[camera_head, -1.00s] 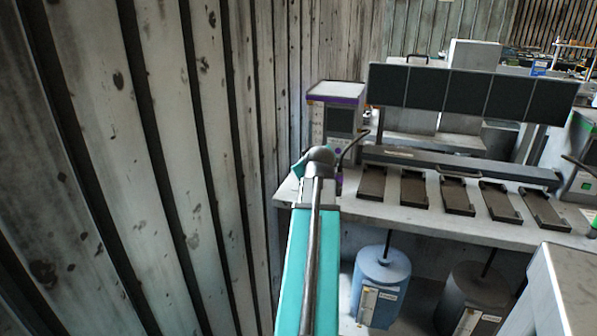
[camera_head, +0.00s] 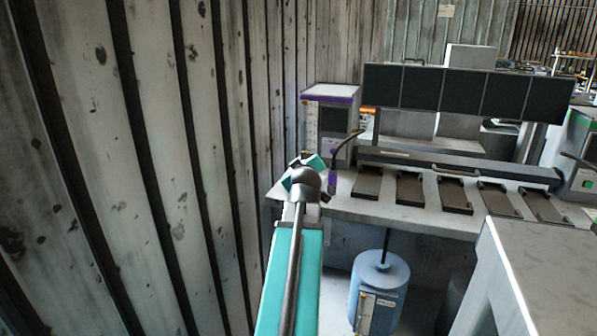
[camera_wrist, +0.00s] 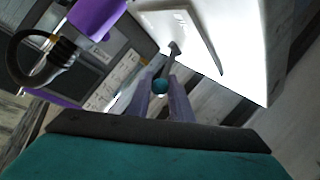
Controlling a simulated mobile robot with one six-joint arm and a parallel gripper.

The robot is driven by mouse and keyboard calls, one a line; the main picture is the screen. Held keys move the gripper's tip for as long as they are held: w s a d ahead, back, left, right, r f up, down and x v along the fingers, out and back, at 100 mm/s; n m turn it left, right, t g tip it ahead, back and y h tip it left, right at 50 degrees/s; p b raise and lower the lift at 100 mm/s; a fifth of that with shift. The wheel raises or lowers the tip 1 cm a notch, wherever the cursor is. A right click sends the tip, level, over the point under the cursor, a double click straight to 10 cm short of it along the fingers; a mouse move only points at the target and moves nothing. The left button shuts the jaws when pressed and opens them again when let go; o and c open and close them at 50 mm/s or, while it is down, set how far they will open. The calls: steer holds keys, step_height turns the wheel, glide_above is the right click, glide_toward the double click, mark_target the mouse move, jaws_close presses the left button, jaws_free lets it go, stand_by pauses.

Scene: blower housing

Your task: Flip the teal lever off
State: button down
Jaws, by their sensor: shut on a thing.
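The teal lever (camera_wrist: 160,86) shows in the wrist view as a small round teal knob on a thin dark stem. The stem runs up to a white plate (camera_wrist: 180,22). My gripper (camera_wrist: 160,92) has its two pale violet-grey fingers on either side of the knob, shut on it. In the head view my gripper's end (camera_head: 308,172) is partly hidden by my own wrist, close to the left front of the workbench. I cannot make out the lever in that view.
A grey workbench (camera_head: 400,212) holds a purple-trimmed box (camera_head: 331,110), a curved black-and-purple arm (camera_head: 337,163) and several dark trays (camera_head: 410,190). A blue canister (camera_head: 380,280) stands below. A grey block (camera_head: 545,260) is at the lower right. A plank wall (camera_head: 130,150) rises at left.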

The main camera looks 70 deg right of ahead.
steer(key=shift+w+f, duration=0.1)
steer(key=c, duration=1.6)
jaws_free()
